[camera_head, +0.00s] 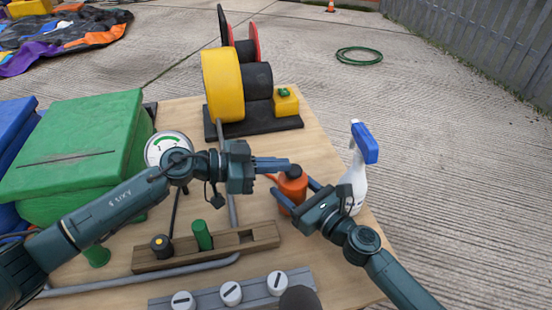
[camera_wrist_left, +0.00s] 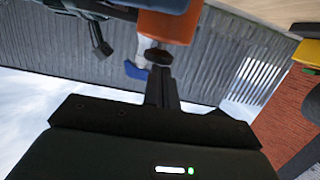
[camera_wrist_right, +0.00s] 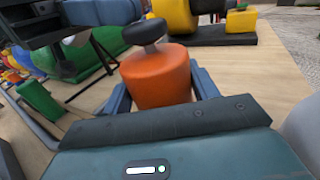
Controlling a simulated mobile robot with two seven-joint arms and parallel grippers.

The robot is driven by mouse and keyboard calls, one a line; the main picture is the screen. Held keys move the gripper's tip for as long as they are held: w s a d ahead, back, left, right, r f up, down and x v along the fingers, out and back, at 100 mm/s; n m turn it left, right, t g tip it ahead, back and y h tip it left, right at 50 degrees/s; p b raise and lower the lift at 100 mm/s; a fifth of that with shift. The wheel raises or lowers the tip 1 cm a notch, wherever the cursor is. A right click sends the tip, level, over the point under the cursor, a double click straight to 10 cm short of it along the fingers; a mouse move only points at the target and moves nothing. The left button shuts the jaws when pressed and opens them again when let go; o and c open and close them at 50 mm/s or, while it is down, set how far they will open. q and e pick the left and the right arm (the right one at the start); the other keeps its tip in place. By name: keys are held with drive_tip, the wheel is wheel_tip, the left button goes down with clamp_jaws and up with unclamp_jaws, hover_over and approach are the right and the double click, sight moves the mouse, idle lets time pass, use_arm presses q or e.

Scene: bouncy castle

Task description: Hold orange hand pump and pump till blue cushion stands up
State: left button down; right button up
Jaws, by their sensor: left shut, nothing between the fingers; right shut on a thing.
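The orange hand pump (camera_head: 292,190) stands upright on the wooden table, with a black knob (camera_head: 295,171) on a short stem. My right gripper (camera_head: 295,193) is shut around the orange body, one finger on each side, as the right wrist view shows on the pump (camera_wrist_right: 158,78). My left gripper (camera_head: 287,164) is shut and empty, its fingertips at the knob. In the left wrist view the knob (camera_wrist_left: 158,57) lies just beyond the fingertips; I cannot tell if they touch. A blue shape (camera_head: 14,135) shows at the left edge, partly hidden; I cannot tell if it is the cushion.
A green box-like block (camera_head: 80,135) and a round gauge (camera_head: 167,147) stand left. A yellow and black roller machine (camera_head: 223,85) is at the back. A spray bottle (camera_head: 355,175) stands close right of the pump. White knobs (camera_head: 231,293) line the front.

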use_arm(q)
drive_tip(key=shift+s+f, duration=0.1)
drive_tip(key=shift+f, duration=0.05)
drive_tip(key=s+a+r, duration=0.2)
drive_tip(key=a+r, duration=0.4)
drive_tip(key=a, duration=0.3)
drive_tip(key=shift+s+a+r, duration=0.2)
drive_tip(key=shift+s+a, duration=0.05)
drive_tip(key=shift+s, duration=0.15)
idle(1.0)
drive_tip(key=r, duration=0.4)
drive_tip(key=shift+s, duration=0.25)
drive_tip(key=shift+d, duration=0.1)
